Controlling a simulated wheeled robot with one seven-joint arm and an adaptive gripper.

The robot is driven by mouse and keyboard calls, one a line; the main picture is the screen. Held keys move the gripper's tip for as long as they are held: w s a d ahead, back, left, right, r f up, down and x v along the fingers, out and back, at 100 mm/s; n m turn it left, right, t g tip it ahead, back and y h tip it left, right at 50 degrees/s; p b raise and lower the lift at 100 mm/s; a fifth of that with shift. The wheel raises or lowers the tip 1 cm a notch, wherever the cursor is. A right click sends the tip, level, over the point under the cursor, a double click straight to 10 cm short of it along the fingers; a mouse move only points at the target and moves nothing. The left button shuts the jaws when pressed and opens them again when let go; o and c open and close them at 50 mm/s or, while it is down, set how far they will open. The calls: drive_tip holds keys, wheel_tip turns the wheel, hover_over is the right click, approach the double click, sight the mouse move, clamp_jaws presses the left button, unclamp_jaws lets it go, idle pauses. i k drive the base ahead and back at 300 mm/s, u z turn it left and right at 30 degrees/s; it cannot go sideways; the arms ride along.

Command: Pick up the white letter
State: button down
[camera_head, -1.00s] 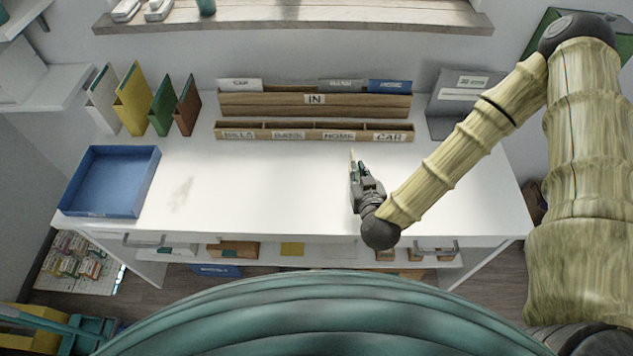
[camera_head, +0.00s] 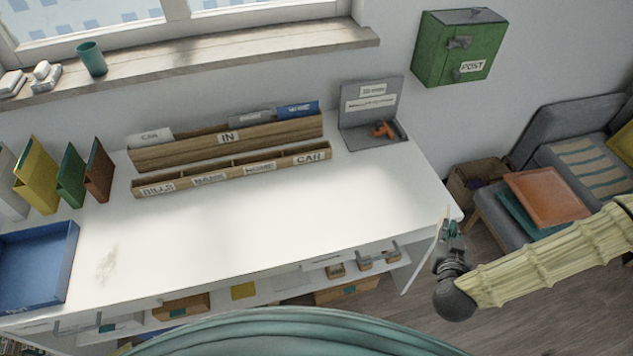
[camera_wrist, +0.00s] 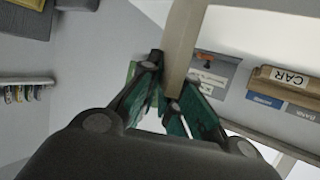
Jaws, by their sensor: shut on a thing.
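My gripper (camera_head: 452,230) is beyond the right front edge of the desk, with its fingers pointing up in the head view. In the wrist view my gripper (camera_wrist: 166,102) is shut on a thin, pale, flat thing (camera_wrist: 183,42), seen nearly edge-on between the green finger pads. It looks like a letter, but its face and any writing are hidden. In the head view only a thin pale sliver shows at the fingertips. A white letter (camera_head: 151,136) marked CAR stands in the wooden IN rack (camera_head: 180,153), apart from my gripper.
A low wooden sorter (camera_head: 230,176) has sections marked BILLS, BANK, HOME and CAR. A blue tray (camera_head: 62,262) lies at the desk's left. A grey stand (camera_head: 366,125) is at the back right. A green POST box (camera_head: 440,58) hangs on the wall. The desk's middle is clear.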

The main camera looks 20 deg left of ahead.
sight(152, 137)
drive_tip(key=z, duration=1.4)
drive_tip(key=k, duration=2.2)
drive_tip(key=u, duration=1.85)
drive_tip(key=i, duration=0.55)
